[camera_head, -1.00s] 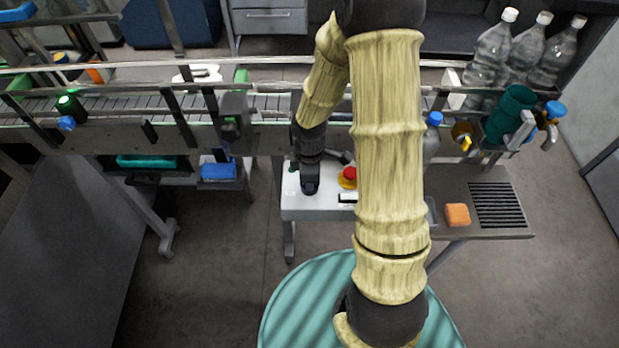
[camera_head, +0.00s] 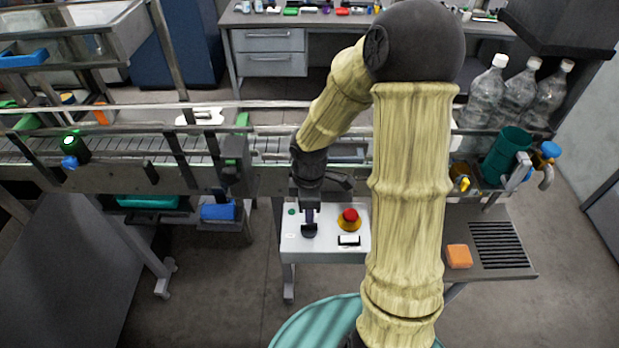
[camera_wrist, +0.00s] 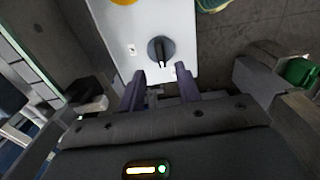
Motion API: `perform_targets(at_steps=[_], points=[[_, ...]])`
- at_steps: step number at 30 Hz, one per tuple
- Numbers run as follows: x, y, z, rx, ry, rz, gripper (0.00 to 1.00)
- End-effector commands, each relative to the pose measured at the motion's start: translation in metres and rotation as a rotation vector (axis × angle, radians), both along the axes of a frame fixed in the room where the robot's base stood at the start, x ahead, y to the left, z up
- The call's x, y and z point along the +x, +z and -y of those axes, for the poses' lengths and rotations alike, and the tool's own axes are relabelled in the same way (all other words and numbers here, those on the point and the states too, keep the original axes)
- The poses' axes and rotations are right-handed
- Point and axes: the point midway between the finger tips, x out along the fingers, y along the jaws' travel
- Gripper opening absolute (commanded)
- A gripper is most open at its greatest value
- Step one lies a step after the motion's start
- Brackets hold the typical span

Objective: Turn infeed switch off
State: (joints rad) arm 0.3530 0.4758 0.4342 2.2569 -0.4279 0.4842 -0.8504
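The switch is a dark round rotary knob with a raised grip on a white panel (camera_head: 329,250). In the wrist view the knob (camera_wrist: 161,49) is just ahead of my fingertips, and its light pointer line faces towards my gripper. My gripper (camera_wrist: 160,86) is open, its two dark fingers spread with nothing between them and roughly in line with the knob's two sides. In the head view my gripper (camera_head: 308,212) hangs over the panel's left part, with the dark knob (camera_head: 309,231) just below it. Whether a finger touches the knob cannot be told.
A red emergency button on a yellow base (camera_head: 349,218) sits right of the knob, above a small display (camera_head: 349,240). A green button (camera_head: 291,211) is at the panel's left. The conveyor (camera_head: 180,178) runs behind. An orange block (camera_head: 459,256) lies on the right side table.

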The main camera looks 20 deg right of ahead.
Motion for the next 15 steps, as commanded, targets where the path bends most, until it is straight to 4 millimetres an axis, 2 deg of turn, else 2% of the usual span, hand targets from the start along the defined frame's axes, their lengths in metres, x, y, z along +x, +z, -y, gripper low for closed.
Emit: perform_targets(at_steps=[1,9,15], points=[[0.001,0.012,0.001,-0.001,-0.003,0.006,0.34],[0.002,0.066,0.001,-0.001,-0.003,0.007,0.34],[0.001,0.098,0.001,-0.001,0.000,0.005,0.34]])
